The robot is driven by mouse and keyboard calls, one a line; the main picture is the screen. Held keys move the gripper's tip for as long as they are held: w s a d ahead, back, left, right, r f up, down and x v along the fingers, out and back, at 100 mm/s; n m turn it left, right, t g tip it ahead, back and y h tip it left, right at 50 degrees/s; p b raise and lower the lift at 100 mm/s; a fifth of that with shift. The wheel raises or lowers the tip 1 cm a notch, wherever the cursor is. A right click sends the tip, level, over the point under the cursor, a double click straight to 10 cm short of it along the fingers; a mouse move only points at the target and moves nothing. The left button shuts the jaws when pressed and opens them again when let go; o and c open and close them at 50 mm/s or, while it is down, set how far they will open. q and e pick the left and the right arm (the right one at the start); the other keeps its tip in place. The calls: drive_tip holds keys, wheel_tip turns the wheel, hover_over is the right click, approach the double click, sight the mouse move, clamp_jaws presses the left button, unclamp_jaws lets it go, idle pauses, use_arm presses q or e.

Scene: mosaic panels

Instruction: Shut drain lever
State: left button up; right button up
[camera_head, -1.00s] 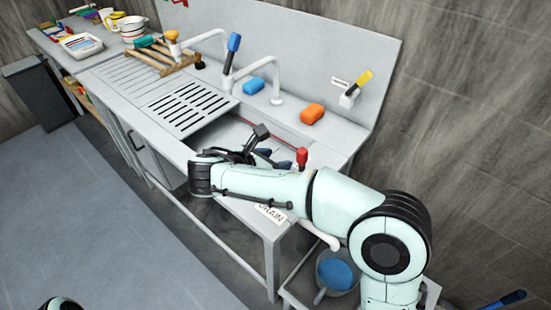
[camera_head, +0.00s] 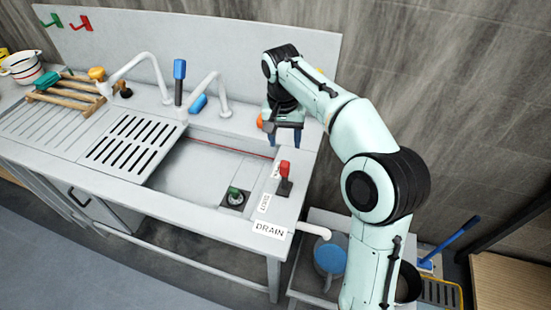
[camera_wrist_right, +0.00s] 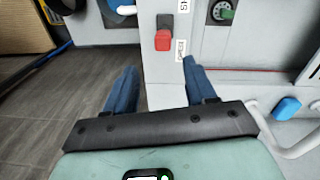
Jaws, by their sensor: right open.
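The drain lever (camera_head: 284,172) has a red handle on a dark base. It stands on the sink's right rim, beside small white labels (camera_head: 264,203) and above the DRAIN sign (camera_head: 270,230). In the right wrist view the red lever (camera_wrist_right: 163,40) appears ahead of the gap between the fingers. My right gripper (camera_head: 285,134) is open and empty, with blue fingers, behind the lever toward the back panel and apart from it. Its fingers also show in the wrist view (camera_wrist_right: 158,72). My left gripper is not in view.
The sink basin (camera_head: 195,168) holds a round drain with a green part (camera_head: 235,197). A white tap (camera_head: 212,88) and a blue sponge (camera_head: 198,103) stand behind it. A bucket with a blue inside (camera_head: 330,257) sits below the right rim.

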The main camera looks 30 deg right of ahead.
sight(285, 163)
drive_tip(key=f, duration=0.1)
drive_tip(key=f+m, duration=0.1)
drive_tip(key=f, duration=0.1)
drive_tip(key=shift+s+d+m+y+b, duration=0.1)
drive_tip(key=shift+d+m+y+b, duration=0.2)
drive_tip(key=shift+m+b, duration=0.1)
wheel_tip(285, 163, down, 8)
drive_tip(key=shift+b, duration=0.7)
drive_tip(key=shift+f, duration=0.8)
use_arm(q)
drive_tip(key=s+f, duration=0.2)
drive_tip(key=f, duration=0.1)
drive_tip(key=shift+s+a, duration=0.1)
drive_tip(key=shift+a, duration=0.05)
use_arm(e)
drive_tip(key=shift+w, duration=0.2)
clamp_jaws()
drive_tip(key=shift+a, duration=0.1)
